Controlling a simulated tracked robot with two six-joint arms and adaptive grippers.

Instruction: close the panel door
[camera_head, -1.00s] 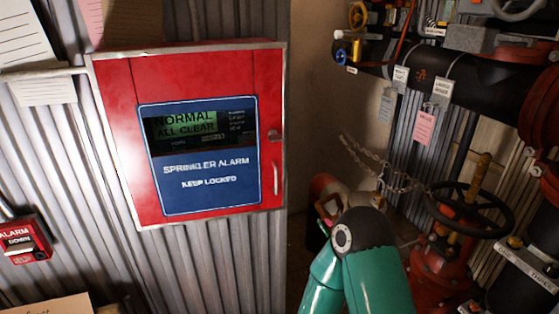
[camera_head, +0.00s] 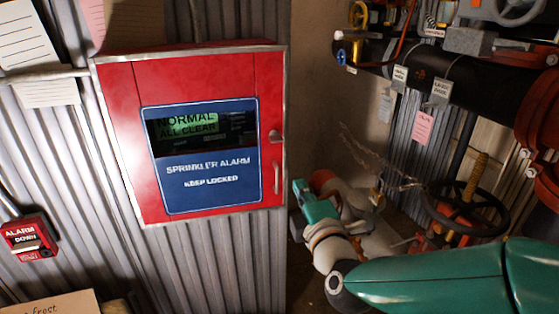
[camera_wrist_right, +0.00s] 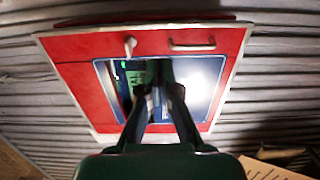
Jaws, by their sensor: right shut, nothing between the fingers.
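The panel (camera_head: 122,140) is a red box with a silver frame on a corrugated wall, left of centre in the head view. Its red door (camera_head: 221,73) carries a blue-edged window reading "NORMAL ALL CLEAR" and "SPRINKLER ALARM KEEP LOCKED", and looks flush with the frame. A latch (camera_head: 275,137) and a pull handle (camera_head: 276,178) sit at its right edge. My right gripper (camera_head: 303,190) is low, just right of the panel. In the right wrist view, its dark fingers (camera_wrist_right: 164,92) are shut and empty in front of the door's window (camera_wrist_right: 208,85). My left gripper is not in view.
A red alarm pull station (camera_head: 29,238) is on the wall at lower left. Papers (camera_head: 25,40) hang at upper left. At right are dark pipes (camera_head: 455,85), red valves, a black handwheel (camera_head: 468,207) and a hanging chain. A card (camera_head: 55,305) shows at bottom left.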

